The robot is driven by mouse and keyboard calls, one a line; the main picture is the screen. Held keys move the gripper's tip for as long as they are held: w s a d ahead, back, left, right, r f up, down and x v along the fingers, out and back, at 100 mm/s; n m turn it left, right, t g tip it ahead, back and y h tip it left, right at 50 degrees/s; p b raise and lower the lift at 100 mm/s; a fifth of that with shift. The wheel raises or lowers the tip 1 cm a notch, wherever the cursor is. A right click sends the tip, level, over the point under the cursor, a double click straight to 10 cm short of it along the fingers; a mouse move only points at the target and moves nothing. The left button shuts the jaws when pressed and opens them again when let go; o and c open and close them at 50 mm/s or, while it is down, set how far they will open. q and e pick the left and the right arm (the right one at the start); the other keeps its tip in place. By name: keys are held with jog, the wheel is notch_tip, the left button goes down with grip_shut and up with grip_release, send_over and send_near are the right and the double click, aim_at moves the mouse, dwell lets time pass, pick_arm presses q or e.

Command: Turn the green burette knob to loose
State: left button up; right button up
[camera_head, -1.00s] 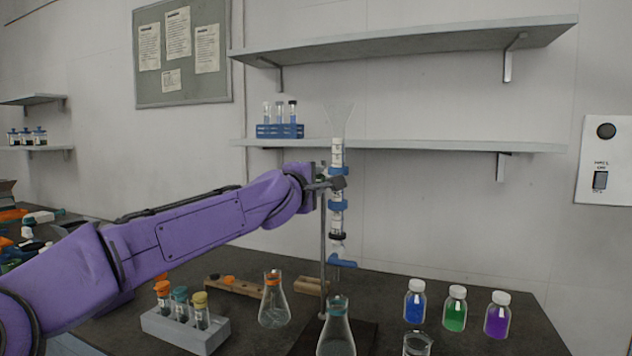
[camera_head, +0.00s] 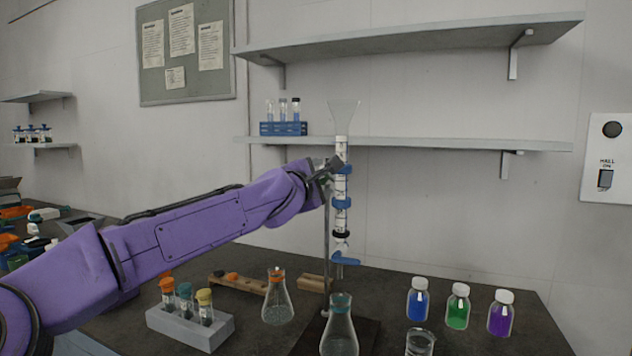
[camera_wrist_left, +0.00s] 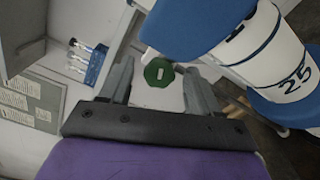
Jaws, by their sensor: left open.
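The burette (camera_head: 341,188) stands upright on its stand in the head view, with blue clamps and a funnel (camera_head: 343,116) on top. In the left wrist view its white barrel (camera_wrist_left: 268,62) and blue clamp (camera_wrist_left: 196,28) fill the upper right. The green knob (camera_wrist_left: 159,71) is an octagon with a pale mark, seen between and beyond the fingertips of my left gripper (camera_wrist_left: 158,80). The fingers are open, one on each side of it in the picture; I cannot tell whether they touch it. In the head view my left gripper (camera_head: 334,167) is beside the upper burette and hides the knob. My right gripper is not in view.
Flasks (camera_head: 277,300) (camera_head: 339,328) and a small beaker (camera_head: 420,342) stand near the burette base. A tube rack (camera_head: 190,327) is at front left. Blue, green and purple bottles (camera_head: 458,306) stand right. A shelf (camera_head: 450,144) runs behind the burette.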

pick_arm(q)
jog(key=b+v, duration=0.3)
jog(key=v, duration=0.7)
jog(key=shift+s, duration=0.2)
jog(key=shift+a, duration=0.1)
jog(key=shift+c, duration=0.2)
